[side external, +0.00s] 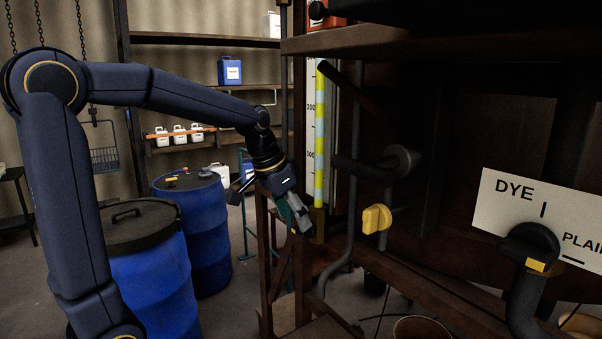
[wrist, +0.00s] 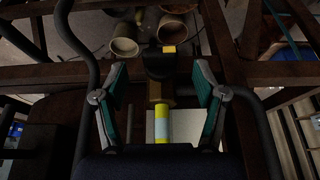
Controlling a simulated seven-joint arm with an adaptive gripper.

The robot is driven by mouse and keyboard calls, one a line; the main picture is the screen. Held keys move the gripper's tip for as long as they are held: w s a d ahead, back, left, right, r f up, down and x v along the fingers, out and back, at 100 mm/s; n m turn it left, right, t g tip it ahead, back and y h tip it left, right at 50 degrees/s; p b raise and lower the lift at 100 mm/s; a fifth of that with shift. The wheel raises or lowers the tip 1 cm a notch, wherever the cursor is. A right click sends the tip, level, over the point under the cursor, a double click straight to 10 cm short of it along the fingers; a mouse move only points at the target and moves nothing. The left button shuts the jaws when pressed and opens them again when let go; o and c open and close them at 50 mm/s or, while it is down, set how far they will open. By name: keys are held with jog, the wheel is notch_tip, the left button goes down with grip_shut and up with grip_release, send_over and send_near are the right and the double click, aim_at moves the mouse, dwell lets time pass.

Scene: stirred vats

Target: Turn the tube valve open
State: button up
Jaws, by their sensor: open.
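A level tube (side external: 320,130) with yellow and pale bands stands upright on the vat frame. It ends below in a brass fitting (side external: 318,222). In the wrist view, the tube (wrist: 162,125) and brass fitting (wrist: 158,92) lie between the fingers of my gripper (wrist: 161,80). A black knob with a yellow mark (wrist: 168,50) shows just past the fitting, apart from both fingers. In the side view, my open, empty gripper (side external: 292,218) is close to the tube's foot and hides part of it. I cannot tell whether it touches.
A yellow handle (side external: 377,218) sits on a pipe right of the tube. A black selector (side external: 530,245) with a yellow tip stands by the DYE and PLAIN sign (side external: 510,205). Dark frame beams and pipes crowd the right. Blue drums (side external: 207,235) stand to the left.

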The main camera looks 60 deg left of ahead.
jog(key=shift+x, duration=1.3)
jog(key=c, duration=1.1)
jog(key=shift+c, duration=0.2)
